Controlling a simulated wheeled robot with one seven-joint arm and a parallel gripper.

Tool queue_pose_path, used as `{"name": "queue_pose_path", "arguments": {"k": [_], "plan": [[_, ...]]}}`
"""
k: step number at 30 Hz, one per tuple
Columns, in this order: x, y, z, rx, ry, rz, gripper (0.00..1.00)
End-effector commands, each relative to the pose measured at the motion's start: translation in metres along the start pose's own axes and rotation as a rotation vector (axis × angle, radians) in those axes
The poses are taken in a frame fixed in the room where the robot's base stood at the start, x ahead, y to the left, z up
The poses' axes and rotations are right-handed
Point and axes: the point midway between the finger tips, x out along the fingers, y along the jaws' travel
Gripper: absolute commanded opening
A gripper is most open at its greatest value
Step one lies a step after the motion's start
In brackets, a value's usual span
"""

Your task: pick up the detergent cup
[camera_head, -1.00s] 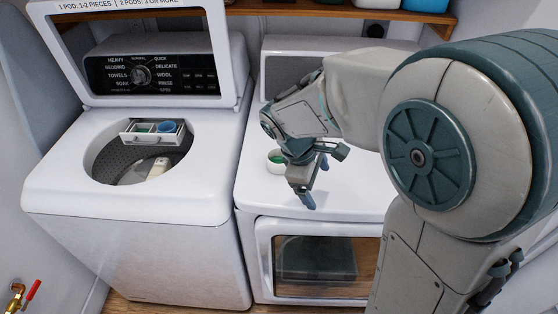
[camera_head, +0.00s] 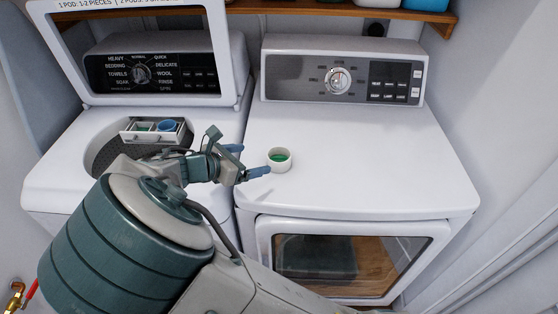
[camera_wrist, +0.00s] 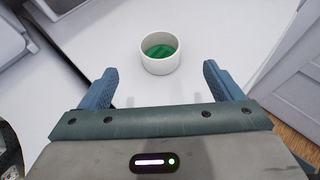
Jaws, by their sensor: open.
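The detergent cup (camera_head: 279,160) is a small white round cup with green inside. It stands upright on the white top of the right machine, near its left edge. In the wrist view the cup (camera_wrist: 161,54) is ahead of my gripper (camera_wrist: 158,88), roughly centred between the two blue fingers and beyond their tips. In the head view my gripper (camera_head: 256,160) is just left of the cup, its fingers pointing right toward it. The fingers are open and empty. No contact with the cup shows.
The left washer (camera_head: 60,165) has its lid up and a pulled-out drawer (camera_head: 140,136) holding a blue cup (camera_head: 167,126). The dryer's control panel (camera_head: 345,75) stands behind its top. The dryer top (camera_head: 370,160) is clear to the cup's right. A wooden shelf (camera_head: 330,10) runs above.

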Motion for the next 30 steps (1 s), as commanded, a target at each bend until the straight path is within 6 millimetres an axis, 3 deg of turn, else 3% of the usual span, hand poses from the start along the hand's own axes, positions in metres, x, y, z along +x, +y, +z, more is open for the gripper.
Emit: {"name": "queue_pose_path", "arguments": {"k": [6, 14, 24, 30], "plan": [[0.041, -0.001, 0.0, 0.0, -0.001, -0.004, 0.86], [0.059, 0.0, -0.001, 0.001, 0.0, -0.003, 0.86], [0.1, 0.001, -0.003, 0.002, 0.001, -0.003, 0.86], [0.105, 0.001, -0.004, 0.002, 0.002, -0.001, 0.86]]}}
